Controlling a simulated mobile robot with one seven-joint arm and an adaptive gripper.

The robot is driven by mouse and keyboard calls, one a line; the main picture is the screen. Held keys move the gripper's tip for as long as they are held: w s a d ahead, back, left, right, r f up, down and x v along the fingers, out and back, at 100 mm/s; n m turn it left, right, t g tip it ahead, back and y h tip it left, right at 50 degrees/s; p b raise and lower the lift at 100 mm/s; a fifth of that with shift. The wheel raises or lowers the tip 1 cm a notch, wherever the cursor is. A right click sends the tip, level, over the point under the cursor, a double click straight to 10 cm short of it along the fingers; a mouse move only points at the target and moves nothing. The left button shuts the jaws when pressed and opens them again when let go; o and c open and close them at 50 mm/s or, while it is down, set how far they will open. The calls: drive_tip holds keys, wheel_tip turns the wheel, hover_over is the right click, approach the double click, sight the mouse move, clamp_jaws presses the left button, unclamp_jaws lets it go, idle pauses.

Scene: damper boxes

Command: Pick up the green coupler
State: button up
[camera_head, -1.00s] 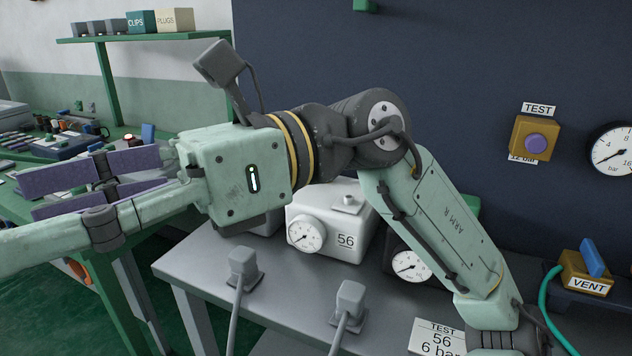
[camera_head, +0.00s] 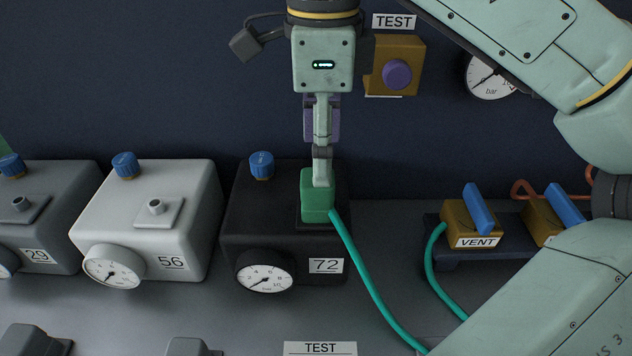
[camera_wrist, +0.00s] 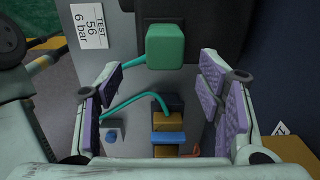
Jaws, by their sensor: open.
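The green coupler (camera_head: 317,200) sits on the right part of the top of the black box (camera_head: 238,240) marked 72, with a teal hose (camera_head: 368,268) running from its side. It also shows in the wrist view (camera_wrist: 165,46), at the top centre. My gripper (camera_head: 321,170) points down at the coupler from above in the head view. In the wrist view its purple-padded fingers (camera_wrist: 158,88) stand wide apart with the coupler in line with the space between them. I cannot tell whether a finger touches it.
A white box (camera_head: 147,225) marked 56 and a grey box (camera_head: 50,220) marked 29 stand left, with blue knobs. The VENT valve (camera_head: 470,225) with a blue lever is to the right. The purple-buttoned TEST unit (camera_head: 396,72) hangs on the wall close to my wrist.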

sight(318, 191)
wheel_tip(318, 191, down, 3)
drive_tip(key=shift+w+a+f+p, duration=0.15)
drive_tip(key=shift+f+p, duration=0.25)
drive_tip(key=shift+f, duration=0.95)
drive_tip(key=shift+w+a+f+p, duration=0.15)
drive_tip(key=shift+f+p, duration=0.25)
drive_tip(key=shift+f, duration=0.9)
drive_tip(key=shift+c, duration=0.6)
drive_tip(key=c, duration=1.2)
drive_tip(key=shift+r, duration=0.1)
drive_tip(key=shift+c, duration=0.2)
